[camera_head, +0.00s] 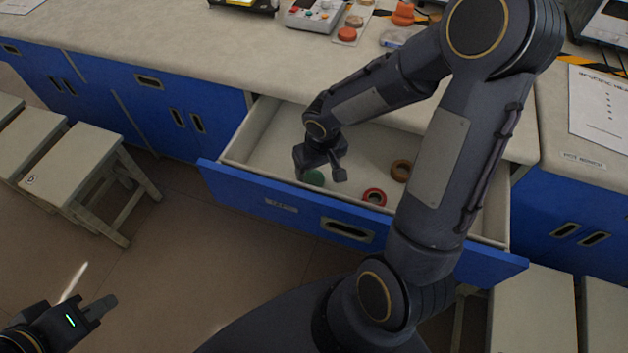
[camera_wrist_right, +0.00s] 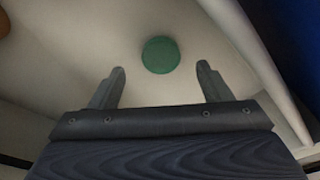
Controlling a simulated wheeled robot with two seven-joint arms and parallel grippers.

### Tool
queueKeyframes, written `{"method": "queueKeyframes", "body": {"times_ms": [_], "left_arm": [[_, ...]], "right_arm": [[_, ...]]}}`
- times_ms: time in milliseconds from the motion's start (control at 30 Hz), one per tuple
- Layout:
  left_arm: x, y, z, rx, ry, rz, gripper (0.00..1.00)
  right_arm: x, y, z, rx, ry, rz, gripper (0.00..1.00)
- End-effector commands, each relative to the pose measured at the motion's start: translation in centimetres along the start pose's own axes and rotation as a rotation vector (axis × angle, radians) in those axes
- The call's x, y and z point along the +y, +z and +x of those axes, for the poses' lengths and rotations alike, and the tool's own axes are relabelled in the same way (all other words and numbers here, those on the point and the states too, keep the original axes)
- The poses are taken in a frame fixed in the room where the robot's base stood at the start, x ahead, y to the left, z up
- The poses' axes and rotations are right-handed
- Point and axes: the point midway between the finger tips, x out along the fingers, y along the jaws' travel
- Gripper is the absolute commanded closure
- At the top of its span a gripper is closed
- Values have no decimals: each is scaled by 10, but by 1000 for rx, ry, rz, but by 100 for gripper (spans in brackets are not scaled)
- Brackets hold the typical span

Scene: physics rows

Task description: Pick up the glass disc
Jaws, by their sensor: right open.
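A green disc (camera_head: 313,177), which looks like the glass disc, lies on the floor of the open drawer (camera_head: 285,193). In the right wrist view the green disc (camera_wrist_right: 160,55) is round and fully visible, just beyond the fingertips and roughly centred between them. My right gripper (camera_head: 321,175) is open and empty, reaching down into the drawer over the disc and partly hiding it in the head view. Its two fingers also show in the right wrist view (camera_wrist_right: 161,70), apart from the disc. My left gripper (camera_head: 93,291) is outside the drawer at the lower left, fingers apart and empty.
A red ring-shaped piece (camera_head: 374,198) and a brown ring (camera_head: 401,170) lie in the drawer to the right of the disc. The drawer's front wall is close to my right gripper. Devices (camera_head: 316,15) stand on the worktop above; stools (camera_head: 80,165) stand at the left.

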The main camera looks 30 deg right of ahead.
Motion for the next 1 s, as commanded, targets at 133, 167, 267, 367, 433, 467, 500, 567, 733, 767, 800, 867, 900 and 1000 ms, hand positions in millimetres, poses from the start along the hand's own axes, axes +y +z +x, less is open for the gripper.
{"method": "queueKeyframes", "body": {"times_ms": [133,167,267,367,433,467,500,567,733,767,800,867,900,1000], "left_arm": [[-3,3,7,0,0,0,81],[-4,4,8,0,0,0,81],[-5,5,11,0,0,0,81],[-5,6,11,0,0,0,81],[-5,6,11,0,0,0,81],[-5,6,11,0,0,0,81],[-5,6,11,0,0,0,81],[-5,5,11,0,0,0,81],[-5,6,11,0,0,0,81],[-5,6,11,0,0,0,81],[-5,6,11,0,0,0,81],[-5,6,11,0,0,0,81],[-5,6,11,0,0,0,81],[-5,6,11,0,0,0,81]], "right_arm": [[-2,-2,26,-4,-1,-1,29],[-2,-3,30,-4,-1,-1,29],[-2,-3,42,-2,0,0,29],[-1,-4,46,-1,0,1,29],[-1,-4,46,-1,0,1,29],[-1,-4,46,0,0,1,29],[-1,-4,46,0,0,1,29],[-1,-4,45,0,0,1,29],[-1,-4,45,0,0,1,48],[-1,-4,45,0,0,1,52],[-1,-4,45,0,0,1,57],[-1,-4,45,0,0,1,65],[-1,-4,45,-1,0,1,70],[-2,-4,45,0,0,0,78]]}}
